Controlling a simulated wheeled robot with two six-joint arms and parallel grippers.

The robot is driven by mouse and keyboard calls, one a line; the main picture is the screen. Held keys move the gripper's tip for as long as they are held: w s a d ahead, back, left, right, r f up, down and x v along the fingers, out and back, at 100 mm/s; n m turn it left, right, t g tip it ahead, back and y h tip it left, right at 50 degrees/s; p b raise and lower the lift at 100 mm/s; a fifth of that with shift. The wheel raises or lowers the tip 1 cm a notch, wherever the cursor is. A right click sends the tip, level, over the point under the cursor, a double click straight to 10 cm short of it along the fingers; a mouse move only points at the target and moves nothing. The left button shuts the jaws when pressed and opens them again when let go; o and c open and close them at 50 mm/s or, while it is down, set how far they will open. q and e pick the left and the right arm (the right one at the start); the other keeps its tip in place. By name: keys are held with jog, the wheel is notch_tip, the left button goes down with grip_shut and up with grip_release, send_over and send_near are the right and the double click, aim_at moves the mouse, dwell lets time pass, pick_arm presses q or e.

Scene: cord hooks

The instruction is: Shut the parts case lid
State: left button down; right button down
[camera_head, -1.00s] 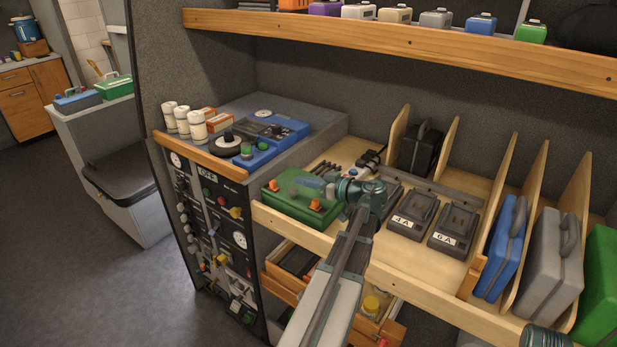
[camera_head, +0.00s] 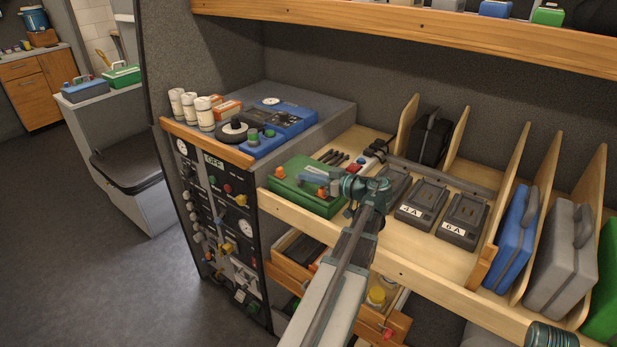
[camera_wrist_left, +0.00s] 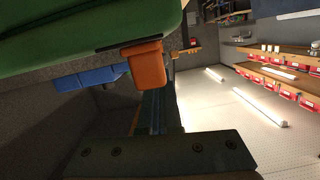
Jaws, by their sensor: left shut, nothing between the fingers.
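The green parts case (camera_head: 303,199) with orange latches lies on the wooden shelf beside the control panel, left of the chargers. Its lid looks down in the head view, though my gripper hides part of its top. My left gripper (camera_head: 311,176) is shut and empty, at the top of the case; I cannot tell whether it touches the lid. In the left wrist view the green case (camera_wrist_left: 70,25) fills the upper left, with an orange latch (camera_wrist_left: 146,66) below a dark edge.
Chargers marked 4A (camera_head: 421,204) and 6A (camera_head: 464,221) stand right of my left arm. A blue instrument (camera_head: 290,118) sits on the grey cabinet behind the case. Open drawers (camera_head: 290,260) stick out below the shelf. Upright dividers hold a blue case (camera_head: 514,240) and a grey case (camera_head: 562,258).

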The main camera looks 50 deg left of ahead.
pick_arm(q)
jog(key=shift+r+p, duration=0.5)
jog(key=shift+p, duration=0.05)
notch_tip(320, 180, up, 4)
jog(key=p, duration=0.3)
jog(key=shift+d+p, duration=0.1)
jog(key=shift+p, duration=0.3)
jog(key=f+v, duration=0.2)
jog(key=v, duration=0.7)
jog(key=shift+d+r+p, duration=0.45)
jog(key=shift+d+r, duration=0.05)
jog(key=shift+d, duration=0.05)
